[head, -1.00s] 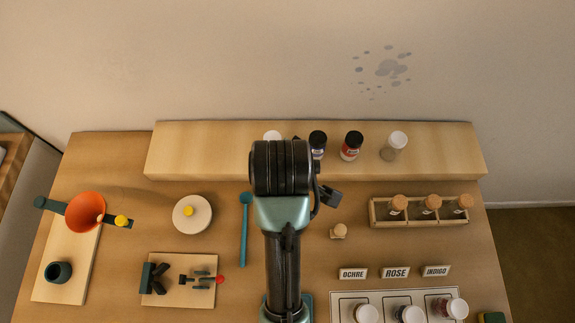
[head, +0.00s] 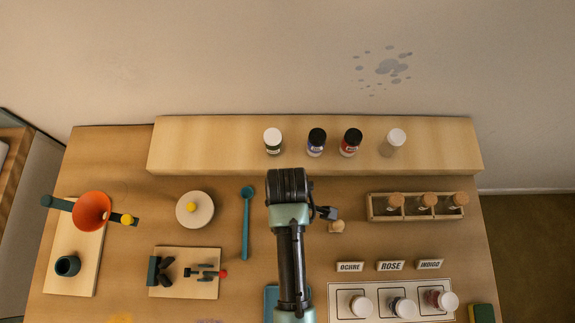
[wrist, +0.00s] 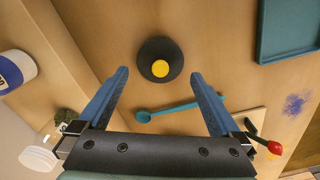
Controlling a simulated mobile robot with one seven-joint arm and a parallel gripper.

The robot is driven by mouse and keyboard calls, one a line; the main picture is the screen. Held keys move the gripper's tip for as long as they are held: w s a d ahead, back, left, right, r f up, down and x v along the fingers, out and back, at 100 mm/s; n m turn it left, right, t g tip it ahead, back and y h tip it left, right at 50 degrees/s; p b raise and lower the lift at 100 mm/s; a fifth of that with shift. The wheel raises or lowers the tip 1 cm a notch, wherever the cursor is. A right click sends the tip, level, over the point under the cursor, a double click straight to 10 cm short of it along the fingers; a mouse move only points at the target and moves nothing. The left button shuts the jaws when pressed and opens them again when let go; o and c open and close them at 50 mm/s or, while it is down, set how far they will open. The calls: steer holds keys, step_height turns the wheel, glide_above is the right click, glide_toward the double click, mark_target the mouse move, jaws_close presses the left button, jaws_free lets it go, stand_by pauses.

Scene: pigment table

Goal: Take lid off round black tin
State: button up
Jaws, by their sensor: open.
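The round black tin (wrist: 152,53) shows in the wrist view with a yellow knob (wrist: 160,68) on top, lying ahead of my fingertips. My gripper (wrist: 159,76) is open, one blue finger on each side of the picture, with nothing between the fingers. The tin appears on the wooden tabletop, beyond the fingertips; I cannot tell the exact gap. In the head view my own arm stands in the middle, and the tin and my fingers are hidden there.
A teal spoon (head: 246,222) lies left of my arm, and a cream round pot (head: 195,210) stands further left. A raised shelf (head: 225,143) with several jars runs along the back. A corked-jar rack (head: 414,218) stands right. A teal tray (wrist: 288,30) shows upper right in the wrist view.

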steer(key=shift+f, duration=1.85)
steer(key=shift+c, duration=0.3)
steer(key=c, duration=1)
